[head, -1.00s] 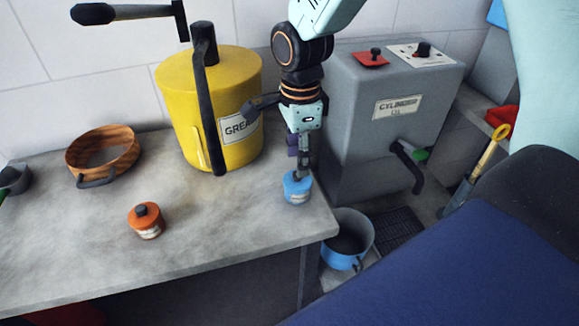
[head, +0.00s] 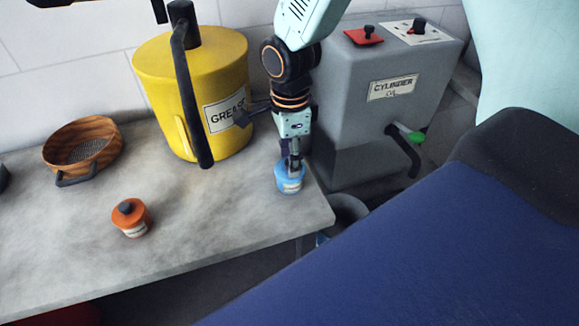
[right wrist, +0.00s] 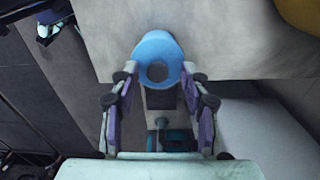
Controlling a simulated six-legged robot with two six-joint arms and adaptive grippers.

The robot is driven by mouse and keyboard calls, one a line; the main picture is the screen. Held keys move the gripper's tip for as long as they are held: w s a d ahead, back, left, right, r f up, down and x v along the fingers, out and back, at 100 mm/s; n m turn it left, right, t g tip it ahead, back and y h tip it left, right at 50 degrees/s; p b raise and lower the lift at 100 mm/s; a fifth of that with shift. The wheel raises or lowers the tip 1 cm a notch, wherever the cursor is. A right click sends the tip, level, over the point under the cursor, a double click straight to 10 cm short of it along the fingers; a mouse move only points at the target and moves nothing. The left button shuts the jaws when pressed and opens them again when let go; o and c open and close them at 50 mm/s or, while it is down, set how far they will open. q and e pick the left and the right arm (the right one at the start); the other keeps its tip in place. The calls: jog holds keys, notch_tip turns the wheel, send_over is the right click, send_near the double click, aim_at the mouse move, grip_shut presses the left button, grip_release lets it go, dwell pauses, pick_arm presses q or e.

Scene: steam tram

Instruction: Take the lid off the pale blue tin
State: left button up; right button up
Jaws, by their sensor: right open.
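The pale blue tin (head: 290,183) stands upright near the right front corner of the grey worktop (head: 215,215). My right gripper (head: 294,163) points down directly over it, its fingertips at the tin's top. In the right wrist view the tin (right wrist: 157,47) shows as a blue round with a dark round spot, which looks like the lid's knob. The two fingers of my right gripper (right wrist: 160,78) are apart, one on each side of the tin's near edge. I cannot tell whether they touch it.
An orange tin (head: 131,219) with a dark knob stands to the left. A wooden sieve (head: 82,150) and a yellow grease drum (head: 165,85) stand behind. A grey cylinder-oil box (head: 370,105) is to the right. A bucket (head: 348,210) sits below the worktop's edge.

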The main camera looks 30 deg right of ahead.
jog(key=shift+s+a+f, duration=0.1)
jog(key=shift+a, duration=0.05)
jog(key=shift+s+r, duration=0.2)
jog(key=shift+s, duration=0.05)
jog(key=shift+w+f, duration=0.2)
jog(key=shift+w, duration=0.1)
jog(key=c, duration=0.4)
jog(key=shift+s+r, duration=0.1)
jog(key=shift+s, duration=0.05)
jog(key=c, duration=0.5)
jog(key=shift+c, duration=0.2)
